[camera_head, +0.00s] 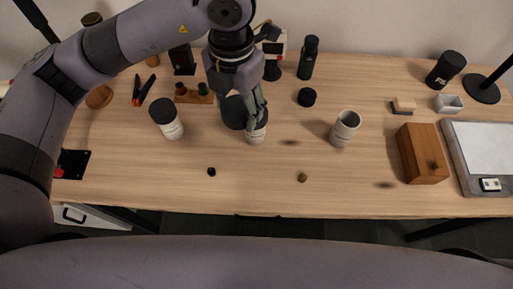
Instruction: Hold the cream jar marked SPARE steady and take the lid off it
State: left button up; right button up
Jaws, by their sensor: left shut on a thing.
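My left gripper (252,112) reaches down from above at the middle of the table. It is shut on a small pale jar (256,137), whose upper part is partly hidden by the fingers. A dark round shape (233,113) shows just left of the fingers; I cannot tell whether it is a lid or a separate thing. Another pale jar with a black lid (167,118) stands to the left. The word SPARE is not readable on either jar. My right gripper is not in view.
A pale open cup (346,128) and a black disc (306,97) stand to the right. A wooden block (422,153) and a grey tray (452,157) are at far right. Bottles, pliers (143,89) and a small rack line the back. The front middle is mostly clear.

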aim_at(245, 159)
pick_arm(q)
jog(key=shift+d+n, duration=0.15)
jog(key=shift+n, duration=0.25)
jog(key=shift+f, duration=0.3)
notch_tip(245, 159, down, 19)
jog(key=shift+f+p, duration=0.1)
jog(key=shift+p, duration=1.1)
jog(key=shift+f, duration=0.2)
jog(key=o, duration=1.2)
jog(key=shift+o, duration=0.3)
jog(key=shift+r, duration=0.1)
